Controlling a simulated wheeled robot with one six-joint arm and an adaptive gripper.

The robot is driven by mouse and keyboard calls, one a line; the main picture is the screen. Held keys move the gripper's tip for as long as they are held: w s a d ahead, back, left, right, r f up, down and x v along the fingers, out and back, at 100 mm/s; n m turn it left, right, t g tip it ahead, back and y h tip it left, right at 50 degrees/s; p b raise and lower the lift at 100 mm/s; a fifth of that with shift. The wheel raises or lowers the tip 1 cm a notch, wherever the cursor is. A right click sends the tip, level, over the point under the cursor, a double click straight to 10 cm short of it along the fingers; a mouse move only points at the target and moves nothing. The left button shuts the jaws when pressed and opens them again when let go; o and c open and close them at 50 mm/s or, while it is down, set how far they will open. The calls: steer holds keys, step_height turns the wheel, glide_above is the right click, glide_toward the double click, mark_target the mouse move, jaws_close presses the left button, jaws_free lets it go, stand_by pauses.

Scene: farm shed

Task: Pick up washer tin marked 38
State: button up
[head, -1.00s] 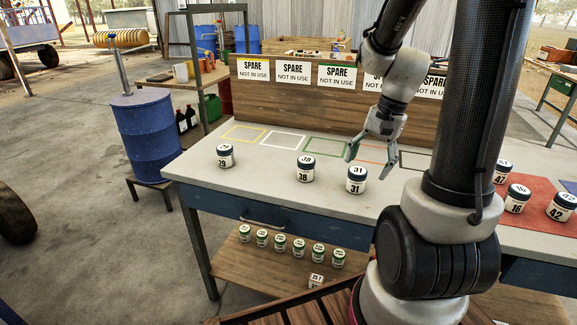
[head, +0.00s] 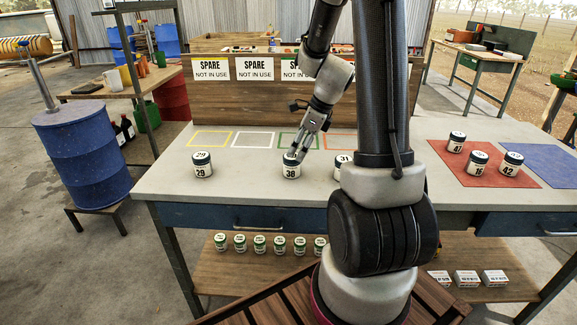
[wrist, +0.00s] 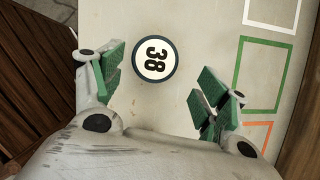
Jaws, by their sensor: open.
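My gripper (head: 304,150) is open and empty, just above and behind the tin in the head view. In the wrist view the green-padded fingers of my gripper (wrist: 156,82) are spread wide. I cannot tell whether a finger touches the tin. The tin marked 29 (head: 203,170) stands to the left. The tin marked 31 (head: 339,163) stands to the right, partly hidden by my arm.
Tins marked 47 (head: 456,143), 16 (head: 478,164) and 42 (head: 511,164) stand by the red mat (head: 447,171). A blue mat (head: 552,163) lies farther right. A wooden board (head: 215,105) with SPARE signs rises behind coloured outlines. The bench (head: 247,188) is clear between tins 29 and 38.

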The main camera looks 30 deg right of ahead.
mark_target(289, 165)
steer(key=shift+w+a+f+m, duration=0.1)
steer(key=shift+a+f+m, duration=0.05)
steer(key=shift+f+m, duration=0.15)
steer(key=x, duration=0.7)
steer(key=shift+a, duration=0.35)
steer(key=c, duration=1.2)
